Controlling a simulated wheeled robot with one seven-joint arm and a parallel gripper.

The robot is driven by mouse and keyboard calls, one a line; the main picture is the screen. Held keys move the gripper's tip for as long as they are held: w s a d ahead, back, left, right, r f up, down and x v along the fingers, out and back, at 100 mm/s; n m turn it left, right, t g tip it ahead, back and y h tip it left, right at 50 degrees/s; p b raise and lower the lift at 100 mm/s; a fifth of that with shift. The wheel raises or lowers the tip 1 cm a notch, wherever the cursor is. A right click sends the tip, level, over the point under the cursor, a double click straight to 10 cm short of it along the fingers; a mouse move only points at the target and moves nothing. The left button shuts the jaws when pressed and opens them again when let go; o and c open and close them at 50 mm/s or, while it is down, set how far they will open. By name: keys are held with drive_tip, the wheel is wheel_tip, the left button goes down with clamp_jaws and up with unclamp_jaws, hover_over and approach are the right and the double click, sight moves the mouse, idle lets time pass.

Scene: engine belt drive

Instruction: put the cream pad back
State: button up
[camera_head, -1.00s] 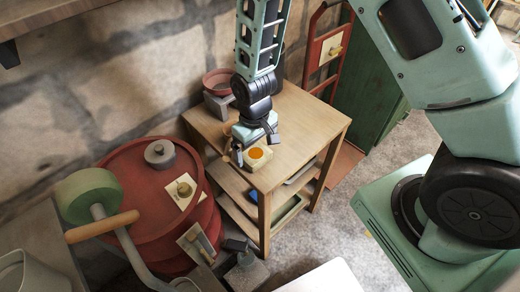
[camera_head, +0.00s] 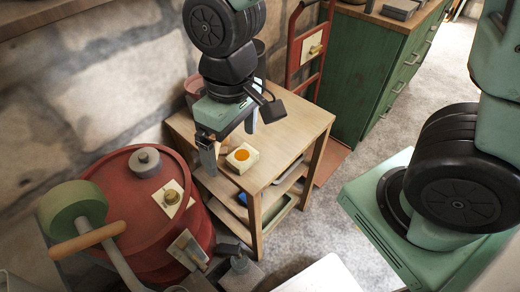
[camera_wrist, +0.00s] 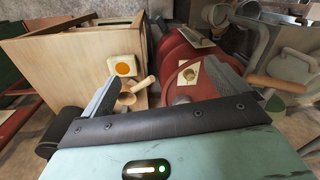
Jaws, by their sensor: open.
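A cream pad with an orange disc (camera_head: 242,157) lies on the wooden table near its front left edge. It also shows in the wrist view (camera_wrist: 124,67). My gripper (camera_head: 228,144) is above that table corner, its jaws open with nothing between them. In the wrist view my gripper (camera_wrist: 167,82) has its two fingers wide apart, with the orange-disc pad beyond, near the left finger. Another cream plate with a brass knob (camera_head: 171,198) lies on the red drum, and it also shows in the wrist view (camera_wrist: 187,75). I cannot tell which one the task means.
The red drum (camera_head: 150,235) stands left of the wooden table (camera_head: 292,132). A green roller with a wooden handle (camera_head: 75,208) is at the lower left. A green cabinet (camera_head: 370,70) and red hand truck (camera_head: 297,40) stand behind.

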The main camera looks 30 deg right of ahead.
drive_tip(key=s+r+n, duration=0.1)
drive_tip(key=s+r, duration=0.2)
drive_tip(key=s, duration=0.5)
drive_tip(key=shift+s+n, duration=0.15)
drive_tip(key=shift+n, duration=0.15)
drive_tip(key=shift+r, duration=0.1)
idle(0.5)
